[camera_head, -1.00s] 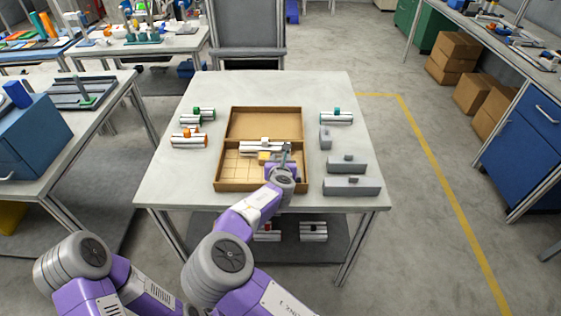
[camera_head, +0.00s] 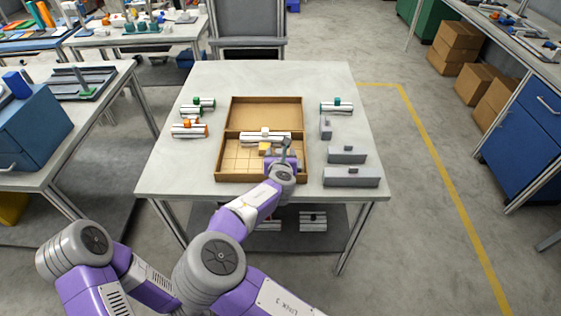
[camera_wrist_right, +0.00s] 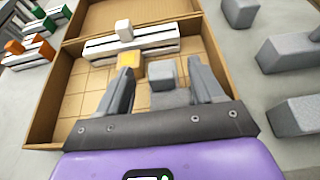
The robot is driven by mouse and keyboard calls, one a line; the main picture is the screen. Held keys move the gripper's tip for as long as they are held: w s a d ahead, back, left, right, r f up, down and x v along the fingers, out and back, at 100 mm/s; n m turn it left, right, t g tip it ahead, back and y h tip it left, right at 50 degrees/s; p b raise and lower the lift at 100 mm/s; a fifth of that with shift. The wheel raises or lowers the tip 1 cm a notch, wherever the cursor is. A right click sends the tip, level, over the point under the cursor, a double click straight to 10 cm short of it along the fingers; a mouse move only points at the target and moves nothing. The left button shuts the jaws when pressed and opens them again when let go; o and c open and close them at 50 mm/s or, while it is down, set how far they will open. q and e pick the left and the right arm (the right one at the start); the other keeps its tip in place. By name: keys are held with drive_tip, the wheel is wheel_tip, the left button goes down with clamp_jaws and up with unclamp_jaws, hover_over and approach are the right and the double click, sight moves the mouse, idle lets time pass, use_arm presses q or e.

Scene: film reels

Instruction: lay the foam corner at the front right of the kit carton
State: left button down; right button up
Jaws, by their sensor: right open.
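The kit carton (camera_head: 218,172) lies open on the table, its lid part at the back and its gridded tray at the front. My right gripper (camera_head: 287,146) is over the tray's front right area. In the right wrist view the right gripper (camera_wrist_right: 160,68) is open, its fingers on either side of a grey foam piece (camera_wrist_right: 168,97) with a small block on top. This foam piece is inside the carton near its right side; its lower part is hidden by my gripper. In the head view my wrist mostly hides it. My left gripper is out of view.
A white reel piece (camera_head: 253,138) lies across the tray's back, with a yellow block (camera_head: 264,148) before it. Grey foam pieces (camera_head: 347,155) stand on the table right of the carton. Reels with orange (camera_head: 188,130) and green (camera_head: 198,104) knobs lie left.

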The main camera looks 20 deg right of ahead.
drive_tip(key=p+v, duration=0.1)
drive_tip(key=v, duration=0.8)
drive_tip(key=shift+w+d, duration=0.1)
drive_tip(key=shift+d, duration=0.05)
drive_tip(key=s+d+f+m+g+h+p, duration=0.1)
drive_tip(key=s+d+m+g+h+p, duration=0.35)
drive_tip(key=d+m, duration=0.65)
drive_tip(key=s+d+m+g+h+p, duration=0.4)
drive_tip(key=s+d+m+p, duration=0.2)
drive_tip(key=d, duration=0.9)
drive_tip(key=s+d+f+m+g+y, duration=0.1)
drive_tip(key=s+d+f+m+g, duration=0.15)
drive_tip(key=s+f, duration=0.2)
drive_tip(key=s+a+f+m+g+y+b, duration=0.2)
drive_tip(key=s+a+f+m+y, duration=0.25)
drive_tip(key=f, duration=0.65)
drive_tip(key=s+a+f+m+g+y+b, duration=0.1)
drive_tip(key=s+a+f+m+y+b, duration=0.15)
drive_tip(key=s+a+f, duration=0.5)
drive_tip(key=s+a+f+m+y+b, duration=0.2)
drive_tip(key=a+f+m+y, duration=0.35)
drive_tip(key=a, duration=0.65)
drive_tip(key=w+a+r+m+t+y+b, duration=0.1)
drive_tip(key=a+m+y+b, duration=0.1)
drive_tip(key=a, duration=0.8)
drive_tip(key=shift+w+m+y, duration=0.4)
drive_tip(key=shift+m, duration=0.4)
